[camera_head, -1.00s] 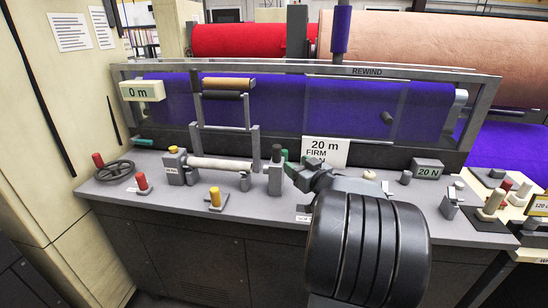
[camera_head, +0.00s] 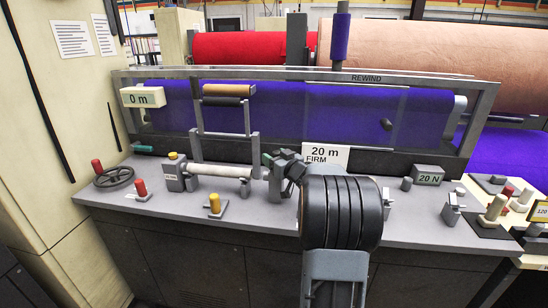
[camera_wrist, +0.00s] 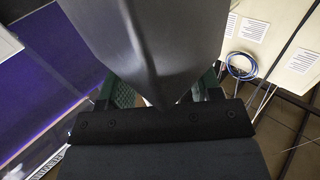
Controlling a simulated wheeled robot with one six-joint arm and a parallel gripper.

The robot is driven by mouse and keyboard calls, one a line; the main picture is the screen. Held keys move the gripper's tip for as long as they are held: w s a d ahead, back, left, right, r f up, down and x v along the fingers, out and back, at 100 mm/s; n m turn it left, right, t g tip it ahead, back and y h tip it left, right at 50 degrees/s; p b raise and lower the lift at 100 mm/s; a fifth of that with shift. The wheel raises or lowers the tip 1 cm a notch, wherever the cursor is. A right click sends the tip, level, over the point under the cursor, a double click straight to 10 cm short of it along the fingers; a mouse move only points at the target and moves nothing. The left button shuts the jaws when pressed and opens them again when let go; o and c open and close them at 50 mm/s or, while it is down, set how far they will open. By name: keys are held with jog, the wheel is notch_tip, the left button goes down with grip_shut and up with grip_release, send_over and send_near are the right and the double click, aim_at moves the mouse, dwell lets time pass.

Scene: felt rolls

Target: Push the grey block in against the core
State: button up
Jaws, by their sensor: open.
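The core (camera_head: 220,171) is a pale tube lying level along the console. A grey block with a yellow knob (camera_head: 174,177) stands at its left end. Another grey block (camera_head: 275,187) stands at its right end, mostly hidden behind my gripper; I cannot tell whether it touches the core. My gripper (camera_head: 270,160) is at the top of this right block, its jaws open. In the wrist view the green fingers (camera_wrist: 165,90) stand apart, and a large dark grey shape hides most of the space between them.
A sign reading 20 m FIRM (camera_head: 325,156) stands just behind my gripper. A 20 N box (camera_head: 428,175) is to the right.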

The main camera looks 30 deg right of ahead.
jog(key=shift+w, duration=0.4)
grip_shut()
dwell(0.4)
